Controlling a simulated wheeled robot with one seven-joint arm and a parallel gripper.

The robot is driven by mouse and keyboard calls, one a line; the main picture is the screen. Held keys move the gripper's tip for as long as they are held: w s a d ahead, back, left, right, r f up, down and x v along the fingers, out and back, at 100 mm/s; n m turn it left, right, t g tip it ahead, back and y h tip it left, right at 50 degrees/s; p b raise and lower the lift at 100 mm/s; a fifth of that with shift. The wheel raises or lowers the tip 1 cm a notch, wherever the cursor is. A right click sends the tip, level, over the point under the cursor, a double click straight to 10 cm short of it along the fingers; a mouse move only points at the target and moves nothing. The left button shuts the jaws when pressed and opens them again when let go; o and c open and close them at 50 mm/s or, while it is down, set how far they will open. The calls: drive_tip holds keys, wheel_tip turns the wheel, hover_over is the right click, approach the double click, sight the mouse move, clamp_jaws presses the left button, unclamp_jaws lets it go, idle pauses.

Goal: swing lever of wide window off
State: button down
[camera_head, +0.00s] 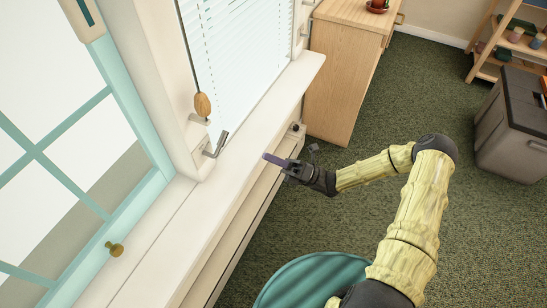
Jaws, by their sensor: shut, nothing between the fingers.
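A silver lever (217,145) sticks out from the white window frame, low down beside the blind-covered window (240,60). It slants up and to the right from its mount. A teal-framed window sash (125,100) with panes stands at the left. My gripper (267,157) is over the outer edge of the white sill (235,165), to the right of the lever and apart from it. Its fingers are shut and empty, pointing left toward the frame. The finer shape of the lever's mount is too small to tell.
A wooden pull (202,105) hangs on a cord just above the lever. A brass knob (115,249) sits at the lower left. A wooden cabinet (342,80) stands beyond the sill. A teal round object (305,283) is below my arm.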

drive_tip(key=x, duration=1.1)
drive_tip(key=shift+b, duration=0.3)
